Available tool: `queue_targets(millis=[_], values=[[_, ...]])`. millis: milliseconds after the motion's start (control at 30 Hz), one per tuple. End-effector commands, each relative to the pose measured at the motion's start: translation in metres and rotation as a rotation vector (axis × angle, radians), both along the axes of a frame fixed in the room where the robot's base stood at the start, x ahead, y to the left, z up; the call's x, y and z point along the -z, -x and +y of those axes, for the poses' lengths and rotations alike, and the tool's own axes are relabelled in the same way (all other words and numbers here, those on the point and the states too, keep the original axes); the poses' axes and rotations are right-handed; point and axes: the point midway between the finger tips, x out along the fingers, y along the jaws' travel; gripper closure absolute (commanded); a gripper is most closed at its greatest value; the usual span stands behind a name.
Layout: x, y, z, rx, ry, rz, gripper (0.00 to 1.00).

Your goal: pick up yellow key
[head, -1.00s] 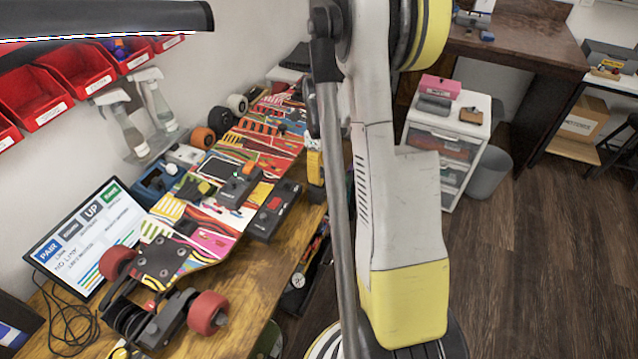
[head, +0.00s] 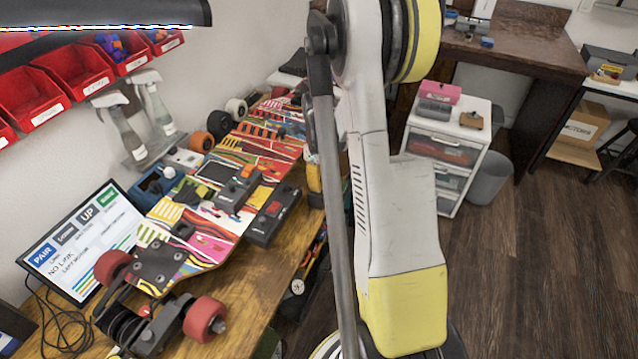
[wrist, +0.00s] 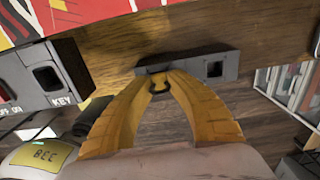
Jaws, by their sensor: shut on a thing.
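In the wrist view, the two yellow fingers of my gripper (wrist: 160,78) meet at their tips. They are shut on a small dark, ring-like thing (wrist: 160,87) that shows between them. Whether the block is also gripped I cannot tell. No yellow key shows clearly in either view. In the head view, my arm hides the gripper.
A dark box marked KEY (wrist: 50,77) is left of the fingers. A yellow BEE label (wrist: 48,155) is at lower left. The painted skateboard (head: 207,245) lies on the wooden bench beside a screen (head: 85,240). A white drawer unit (head: 447,128) stands right of my arm.

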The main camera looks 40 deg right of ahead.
Motion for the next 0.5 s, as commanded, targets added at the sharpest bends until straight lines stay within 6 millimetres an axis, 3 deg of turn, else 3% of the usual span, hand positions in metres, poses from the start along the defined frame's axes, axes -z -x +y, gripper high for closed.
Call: queue_targets(millis=[167, 367, 500], values=[[-0.013, 0.000, 0.000, 0.000, 0.000, 0.000, 1.00], [-0.047, 0.000, 0.000, 0.000, 0.000, 0.000, 1.00], [-0.064, 0.029, -0.018, 0.006, 0.000, 0.000, 1.00]])
